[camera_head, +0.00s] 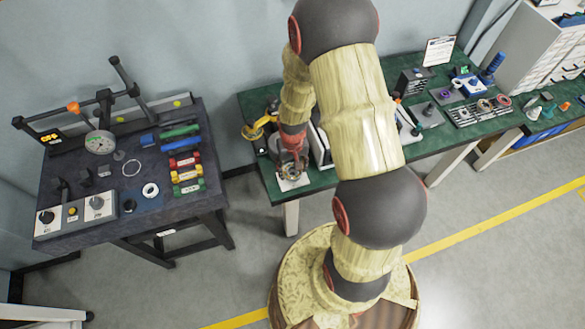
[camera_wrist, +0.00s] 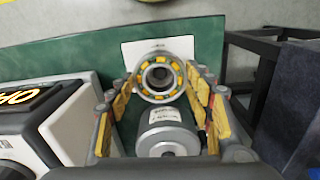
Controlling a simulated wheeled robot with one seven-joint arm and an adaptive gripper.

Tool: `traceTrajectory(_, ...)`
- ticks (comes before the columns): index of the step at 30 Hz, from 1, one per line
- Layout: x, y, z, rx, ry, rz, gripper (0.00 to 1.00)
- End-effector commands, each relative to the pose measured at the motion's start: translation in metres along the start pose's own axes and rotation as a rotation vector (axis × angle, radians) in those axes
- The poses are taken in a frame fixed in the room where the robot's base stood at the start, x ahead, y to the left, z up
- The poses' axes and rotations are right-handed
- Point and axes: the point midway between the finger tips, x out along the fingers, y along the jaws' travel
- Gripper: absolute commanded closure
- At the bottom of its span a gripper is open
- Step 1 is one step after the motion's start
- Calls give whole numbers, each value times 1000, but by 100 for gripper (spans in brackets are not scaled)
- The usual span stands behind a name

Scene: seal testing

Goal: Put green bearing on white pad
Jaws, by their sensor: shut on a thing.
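A round bearing (camera_wrist: 157,77), a grey ring with yellow segments around a dark hole, sits between my gripper's fingertips in the wrist view. No green shows clearly on it. My gripper (camera_wrist: 164,84) is shut on it, with yellow-padded fingers on both sides. The white pad (camera_wrist: 182,46) lies on the green table just behind the bearing, which overlaps its near part in the picture. I cannot tell whether they touch. In the head view my gripper (camera_head: 291,168) is over the white pad (camera_head: 303,184) at the table's front left corner.
A grey labelled cylinder (camera_wrist: 167,136) shows between my fingers, nearer the camera. A white and black instrument (camera_wrist: 75,118) stands close to the left in the wrist view. The head view shows a dark bench (camera_head: 75,185) at left, apart from the green table (camera_head: 325,180).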

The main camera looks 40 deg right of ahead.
Motion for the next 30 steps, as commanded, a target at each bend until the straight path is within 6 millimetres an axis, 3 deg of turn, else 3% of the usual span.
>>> traceTrajectory(26,10,0,0,0,1,0,89)
traceTrajectory(27,10,0,0,0,1,0,48)
traceTrajectory(30,10,0,0,0,1,0,43)
